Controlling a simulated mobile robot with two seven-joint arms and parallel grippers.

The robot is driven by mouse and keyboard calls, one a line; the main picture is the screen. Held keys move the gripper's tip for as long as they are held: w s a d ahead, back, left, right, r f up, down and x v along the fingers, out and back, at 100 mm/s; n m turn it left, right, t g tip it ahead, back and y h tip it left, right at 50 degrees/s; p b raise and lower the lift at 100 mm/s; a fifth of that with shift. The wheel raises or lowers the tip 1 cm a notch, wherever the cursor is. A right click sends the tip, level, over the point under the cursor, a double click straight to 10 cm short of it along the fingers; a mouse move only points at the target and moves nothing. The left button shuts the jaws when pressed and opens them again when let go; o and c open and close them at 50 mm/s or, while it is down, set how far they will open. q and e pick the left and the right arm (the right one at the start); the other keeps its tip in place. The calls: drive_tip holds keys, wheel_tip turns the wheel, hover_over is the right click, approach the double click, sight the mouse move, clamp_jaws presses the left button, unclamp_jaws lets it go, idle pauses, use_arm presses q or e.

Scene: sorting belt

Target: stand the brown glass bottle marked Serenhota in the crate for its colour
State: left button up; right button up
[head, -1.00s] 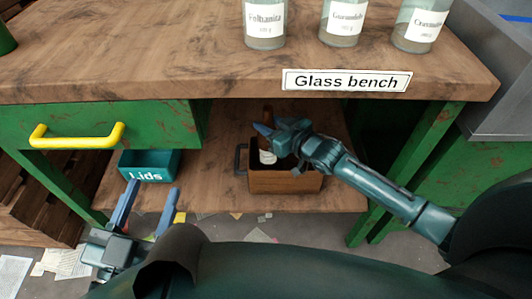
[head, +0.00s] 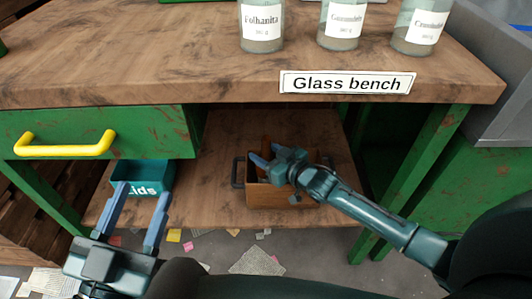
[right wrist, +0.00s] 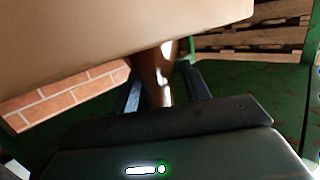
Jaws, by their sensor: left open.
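The brown glass bottle (right wrist: 150,72) stands between the two fingers of my right gripper (right wrist: 160,80) in the right wrist view, with both fingertips against its sides. A bit of its brown neck (head: 266,143) shows in the head view. Its marking cannot be read. My right gripper (head: 264,156) is at a wooden crate (head: 262,197) with dark handles on the lower shelf, over its opening. The bottle's base is hidden, so I cannot tell whether it touches the crate floor. My left gripper (head: 143,192) is open and empty, in front of the teal Lids box.
The teal Lids box (head: 150,172) is on the lower shelf (head: 215,180), left of the crate. The bench top (head: 150,60) overhangs the shelf. Several labelled jars (head: 262,25) stand on it. A drawer with a yellow handle (head: 65,145) is at the left.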

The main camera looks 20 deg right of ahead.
use_arm(q)
drive_tip(key=shift+f, duration=0.1)
use_arm(e)
drive_tip(key=shift+o, duration=0.5)
drive_tip(key=shift+s+d+r, duration=0.1)
drive_tip(key=shift+s+d, duration=0.05)
drive_tip(key=shift+s, duration=0.15)
use_arm(q)
drive_tip(key=shift+s+a+f+g+y+p, duration=0.3)
drive_tip(key=shift+y+p, duration=0.4)
drive_tip(key=shift+p, duration=1.65)
use_arm(e)
drive_tip(key=v, duration=1.1)
drive_tip(key=shift+s+d, duration=0.1)
drive_tip(key=shift+s, duration=0.05)
